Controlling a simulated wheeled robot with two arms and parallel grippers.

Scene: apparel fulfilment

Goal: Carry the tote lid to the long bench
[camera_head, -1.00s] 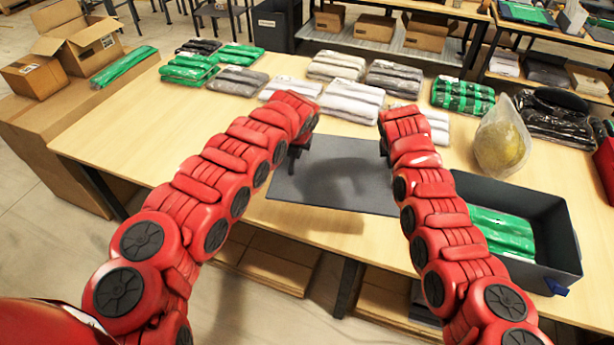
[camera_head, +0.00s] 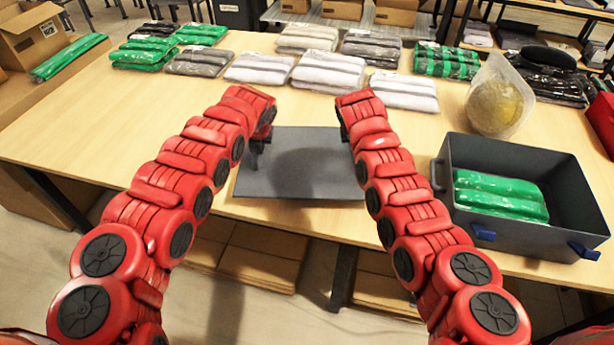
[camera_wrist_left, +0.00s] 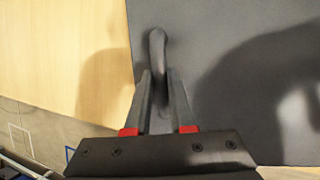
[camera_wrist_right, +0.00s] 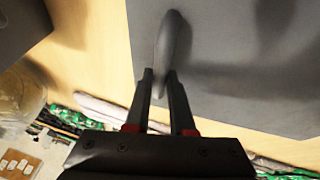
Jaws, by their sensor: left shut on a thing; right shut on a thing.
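The tote lid (camera_head: 298,178) is a flat dark grey panel held level in front of me, over the near part of a wooden table; the gap beneath it cannot be judged. My left gripper (camera_wrist_left: 157,88) is shut on a handle (camera_wrist_left: 157,48) at the lid's left side. My right gripper (camera_wrist_right: 160,85) is shut on a handle (camera_wrist_right: 172,40) at its right side, mostly hidden by my arm in the head view. The open grey tote (camera_head: 575,195), with blue latches, stands to the right of the lid and holds green bagged garments (camera_head: 500,197).
The wooden table (camera_head: 100,130) carries several bagged garments along its far side, white (camera_head: 330,72), grey and green. A clear bag with a yellow thing (camera_head: 498,100) stands behind the tote. Cartons (camera_head: 30,35) stand at the left. The table left of the lid is clear.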

